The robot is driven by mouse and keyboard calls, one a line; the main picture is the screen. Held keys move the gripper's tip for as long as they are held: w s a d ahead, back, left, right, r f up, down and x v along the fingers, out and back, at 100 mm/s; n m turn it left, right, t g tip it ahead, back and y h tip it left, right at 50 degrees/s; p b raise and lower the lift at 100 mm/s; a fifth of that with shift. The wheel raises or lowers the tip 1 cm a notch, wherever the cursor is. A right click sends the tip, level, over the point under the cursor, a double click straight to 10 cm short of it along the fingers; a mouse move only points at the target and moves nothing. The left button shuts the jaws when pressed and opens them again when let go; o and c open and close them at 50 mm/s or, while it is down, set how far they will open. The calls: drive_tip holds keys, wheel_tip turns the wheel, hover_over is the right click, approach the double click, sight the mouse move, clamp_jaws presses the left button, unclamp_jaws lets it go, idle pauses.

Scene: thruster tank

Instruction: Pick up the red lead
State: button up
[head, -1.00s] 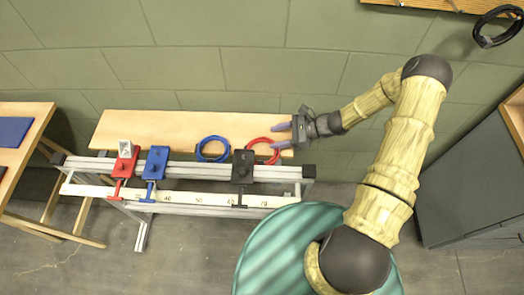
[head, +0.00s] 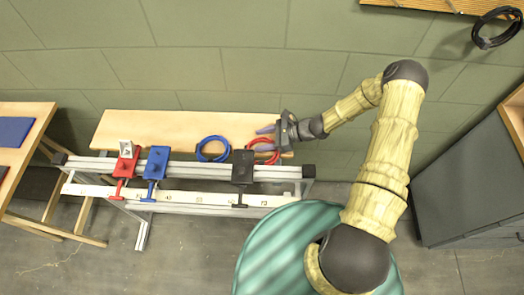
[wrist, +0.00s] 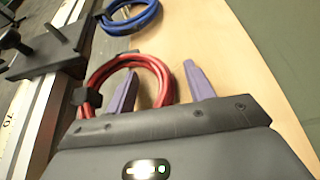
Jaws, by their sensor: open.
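The red lead (head: 259,146) is a coil lying on the wooden shelf behind the rail, near the shelf's right end. The red lead also shows in the wrist view (wrist: 97,72), with a dark tie or clip at its left side. My gripper (head: 264,138) is open, its purple fingers pointing left at the coil. In the wrist view my gripper (wrist: 160,82) has its left finger over or inside the coil's right part and its right finger outside. A strand of the coil's right side shows between the fingers. I cannot tell the fingers' height over the shelf.
A blue coiled lead (head: 213,149) lies left of the red one on the shelf (head: 180,124). A black clamp (head: 242,166) on the metal rail (head: 200,171) stands close in front. Blue (head: 156,163) and red (head: 126,163) clamps sit further left.

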drive_tip(key=shift+c, duration=0.4)
drive_tip(key=c, duration=1)
